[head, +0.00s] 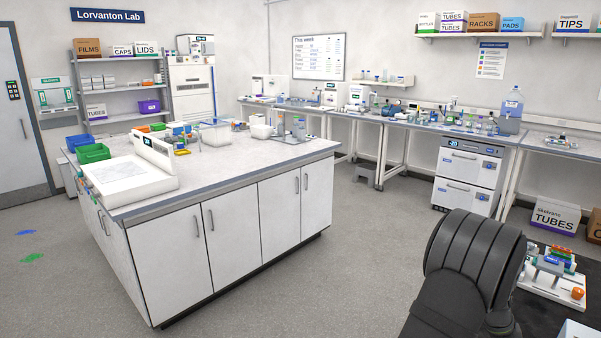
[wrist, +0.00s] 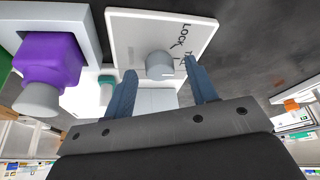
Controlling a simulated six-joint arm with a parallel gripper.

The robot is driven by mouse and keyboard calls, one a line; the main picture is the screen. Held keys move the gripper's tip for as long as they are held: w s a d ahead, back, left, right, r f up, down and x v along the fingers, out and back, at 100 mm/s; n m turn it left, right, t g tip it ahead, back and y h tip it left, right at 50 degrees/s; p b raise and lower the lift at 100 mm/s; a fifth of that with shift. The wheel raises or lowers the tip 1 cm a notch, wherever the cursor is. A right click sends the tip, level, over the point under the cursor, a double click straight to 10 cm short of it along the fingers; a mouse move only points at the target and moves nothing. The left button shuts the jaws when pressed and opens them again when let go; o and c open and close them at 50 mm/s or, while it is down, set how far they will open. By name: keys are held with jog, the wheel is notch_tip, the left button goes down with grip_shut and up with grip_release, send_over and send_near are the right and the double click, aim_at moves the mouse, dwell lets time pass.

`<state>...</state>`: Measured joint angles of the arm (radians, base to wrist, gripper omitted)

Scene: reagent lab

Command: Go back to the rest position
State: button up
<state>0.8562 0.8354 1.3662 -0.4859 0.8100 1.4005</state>
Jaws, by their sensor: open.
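My gripper (wrist: 162,90) shows in the wrist view with its two blue-grey fingers apart and nothing held between them. Beyond the fingertips is a white plate (wrist: 130,30) with the lettering "LOCK" and a round grey knob (wrist: 159,64). The knob appears between the fingers in the picture; I cannot tell how far off it is. In the head view my dark arm fills the lower right, and the gripper itself cannot be made out there.
A purple part with a grey end (wrist: 48,65) is left of the plate. In the head view, a white bench device with an orange knob (head: 577,293) stands on a dark surface at right. The island bench (head: 230,172) stands left, with open grey floor (head: 370,225) between it and the wall benches.

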jog(key=v, duration=1.6)
jog(key=x, duration=1.7)
jog(key=shift+s+f, duration=0.1)
jog(key=shift+a+r+n+t, duration=0.15)
jog(key=shift+r+n+t, duration=0.2)
jog(key=shift+n, duration=0.35)
jog(key=n+t, duration=0.1)
jog(key=n, duration=0.3)
jog(key=shift+s+n+t, duration=0.15)
jog(key=shift+n+t, duration=0.2)
jog(key=shift+n, duration=0.05)
jog(key=shift+s+n+t, duration=0.1)
jog(key=shift+n+t, duration=0.7)
jog(key=shift+n, duration=1.4)
jog(key=shift+s+a+r, duration=0.15)
jog(key=shift+r, duration=0.55)
jog(key=shift+o, duration=0.5)
